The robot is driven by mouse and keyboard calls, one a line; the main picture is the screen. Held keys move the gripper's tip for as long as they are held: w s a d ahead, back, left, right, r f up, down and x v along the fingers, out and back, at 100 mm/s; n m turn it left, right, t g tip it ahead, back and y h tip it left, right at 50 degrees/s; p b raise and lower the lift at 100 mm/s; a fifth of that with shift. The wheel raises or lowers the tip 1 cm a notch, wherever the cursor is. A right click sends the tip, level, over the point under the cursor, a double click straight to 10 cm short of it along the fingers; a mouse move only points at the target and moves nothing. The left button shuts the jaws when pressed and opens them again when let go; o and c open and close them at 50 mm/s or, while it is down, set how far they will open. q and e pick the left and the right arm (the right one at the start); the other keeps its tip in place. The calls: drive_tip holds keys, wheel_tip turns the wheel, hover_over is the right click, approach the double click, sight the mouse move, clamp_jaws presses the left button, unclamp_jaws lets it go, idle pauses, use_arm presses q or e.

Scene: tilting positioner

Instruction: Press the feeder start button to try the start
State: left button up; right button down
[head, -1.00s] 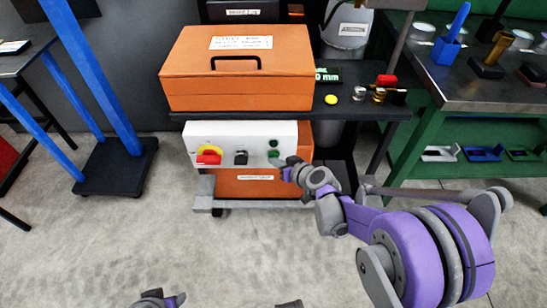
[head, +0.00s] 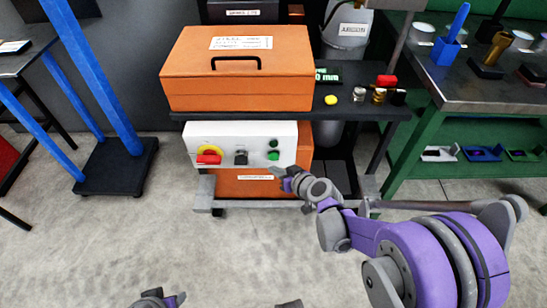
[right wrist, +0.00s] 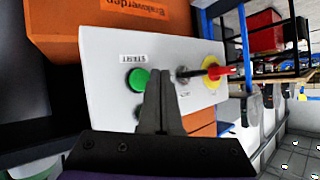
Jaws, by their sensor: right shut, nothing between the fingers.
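The feeder control box (head: 222,134) is a white panel below the shelf. It carries a green button (head: 273,156), which shows in the right wrist view (right wrist: 138,79) beside a label (right wrist: 137,58) that seems to read START. My right gripper (head: 278,172) is shut and empty, just below the green button in the head view. In the right wrist view its fingertips (right wrist: 156,76) overlap the panel just right of the button. The button is uncovered, and I see no clear contact. My left gripper (head: 176,298) shows only partly at the bottom edge; its jaws are unclear.
A red knob (head: 208,160) on a yellow disc and a black selector switch (head: 240,158) sit left of the green button. An orange toolbox (head: 190,70) stands on the shelf above. A green workbench (head: 400,150) stands at right. The floor in front is clear.

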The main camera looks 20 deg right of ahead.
use_arm(q)
drive_tip(key=shift+r, duration=0.1)
use_arm(e)
drive_tip(key=shift+s+a, duration=0.25)
drive_tip(key=shift+s, duration=0.6)
drive_tip(key=shift+s+a, duration=0.2)
drive_tip(key=shift+s, duration=0.6)
drive_tip(key=s+d+r+m+g+h, duration=0.15)
drive_tip(key=s+g, duration=0.25)
drive_tip(key=s, duration=0.9)
drive_tip(key=s+d+g+h, duration=0.1)
drive_tip(key=s+g+h, duration=0.2)
drive_tip(key=s, duration=1)
use_arm(q)
wheel_tip(320, 180, up, 24)
drive_tip(key=w+t+p, duration=0.1)
drive_tip(key=p, duration=2)
drive_tip(key=shift+w, duration=0.2)
use_arm(e)
wheel_tip(320, 180, up, 24)
drive_tip(key=w+t, duration=0.1)
drive_tip(key=shift+w+d+r, duration=0.15)
drive_tip(key=shift+w, duration=0.05)
